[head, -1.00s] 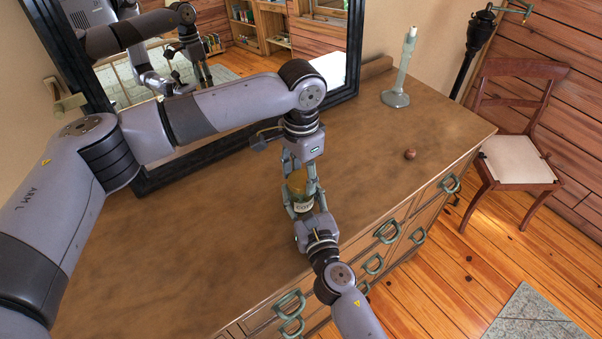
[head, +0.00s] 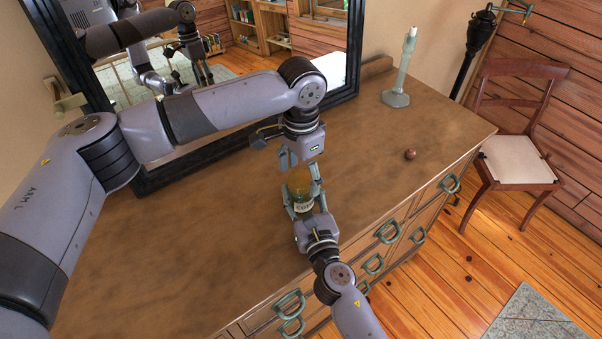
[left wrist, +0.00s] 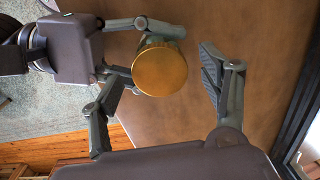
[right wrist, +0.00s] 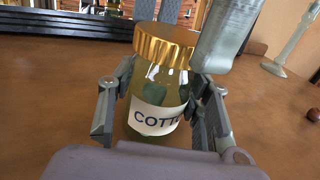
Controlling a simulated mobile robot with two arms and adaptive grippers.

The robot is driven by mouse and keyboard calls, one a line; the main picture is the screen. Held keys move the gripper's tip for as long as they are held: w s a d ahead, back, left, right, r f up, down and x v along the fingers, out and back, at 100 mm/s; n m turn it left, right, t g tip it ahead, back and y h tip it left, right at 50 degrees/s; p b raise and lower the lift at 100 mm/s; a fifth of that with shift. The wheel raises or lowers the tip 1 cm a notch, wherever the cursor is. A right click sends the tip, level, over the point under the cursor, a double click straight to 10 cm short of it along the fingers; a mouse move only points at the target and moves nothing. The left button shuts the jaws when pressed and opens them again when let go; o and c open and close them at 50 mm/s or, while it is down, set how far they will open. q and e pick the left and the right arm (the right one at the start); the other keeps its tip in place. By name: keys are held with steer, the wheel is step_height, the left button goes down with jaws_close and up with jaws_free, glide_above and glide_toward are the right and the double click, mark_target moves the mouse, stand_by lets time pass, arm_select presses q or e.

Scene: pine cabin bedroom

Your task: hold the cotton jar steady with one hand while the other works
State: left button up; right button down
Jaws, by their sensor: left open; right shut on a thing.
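The cotton jar (head: 303,205) stands upright on the dresser top, a glass jar with a white label and a gold lid (right wrist: 166,40). My right gripper (right wrist: 158,108) is shut around the jar's body from the front. My left gripper (head: 300,172) is above the jar, pointing down, with its fingers open and apart. In the left wrist view the round gold lid (left wrist: 160,71) lies between its spread fingers, clear of the right-hand finger. Part of the jar is hidden behind the grippers in the head view.
The dresser top (head: 220,230) is mostly clear. A candlestick (head: 399,80) and a small brown ball (head: 410,154) stand to the right. A large black-framed mirror (head: 354,40) is behind, and a chair (head: 515,150) is beyond the right end.

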arm_select(q)
step_height(320, 180, up, 12)
steer(key=shift+f, duration=0.2)
arm_select(e)
steer(key=c, duration=0.8)
jaws_free()
steer(key=shift+o, duration=0.2)
steer(key=v, duration=1.2)
